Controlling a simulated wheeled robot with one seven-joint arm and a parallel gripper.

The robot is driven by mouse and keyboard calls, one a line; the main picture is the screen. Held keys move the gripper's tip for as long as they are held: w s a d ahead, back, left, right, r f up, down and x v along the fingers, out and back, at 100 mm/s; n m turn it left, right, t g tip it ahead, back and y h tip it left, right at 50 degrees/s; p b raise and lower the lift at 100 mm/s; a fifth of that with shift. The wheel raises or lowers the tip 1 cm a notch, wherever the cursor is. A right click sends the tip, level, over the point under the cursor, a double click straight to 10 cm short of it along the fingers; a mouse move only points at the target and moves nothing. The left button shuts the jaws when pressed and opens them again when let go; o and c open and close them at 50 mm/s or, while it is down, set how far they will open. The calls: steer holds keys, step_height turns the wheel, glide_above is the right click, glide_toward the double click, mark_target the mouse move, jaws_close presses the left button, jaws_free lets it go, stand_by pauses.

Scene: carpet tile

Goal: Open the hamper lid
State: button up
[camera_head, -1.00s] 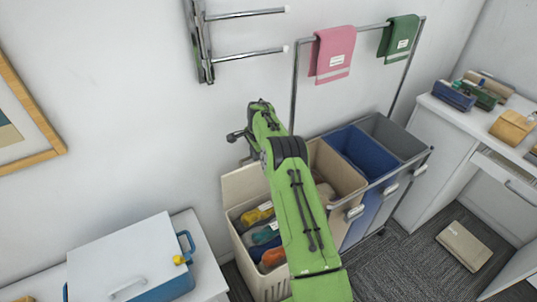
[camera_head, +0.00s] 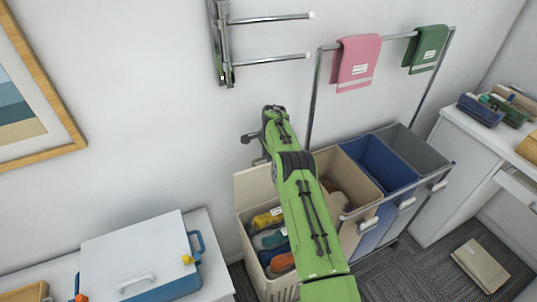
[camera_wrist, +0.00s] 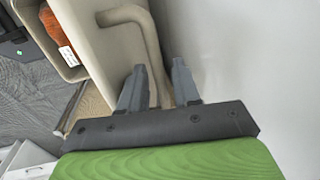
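The beige hamper (camera_head: 247,242) stands against the wall, with several coloured clothes visible inside. Its beige lid (camera_head: 254,186) stands raised, roughly upright, at the back near the wall. A gap shows beside the bar; contact is not clear.
A metal-framed sorter with beige, blue (camera_head: 381,165) and grey bins stands right of the hamper. Towels, one pink (camera_head: 357,62), hang on its rail. A metal wall rack (camera_head: 270,57) is above. A white-lidded blue box (camera_head: 140,258) sits at lower left. The wall is close behind the lid.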

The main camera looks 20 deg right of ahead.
steer(key=shift+o, duration=0.3)
steer(key=shift+w+r, duration=0.1)
steer(key=shift+r, duration=0.15)
steer(key=s+r+p, duration=0.1)
steer(key=s+r, duration=0.2)
steer(key=r, duration=1.2)
steer(key=shift+r, duration=0.2)
steer(key=shift+s, duration=0.1)
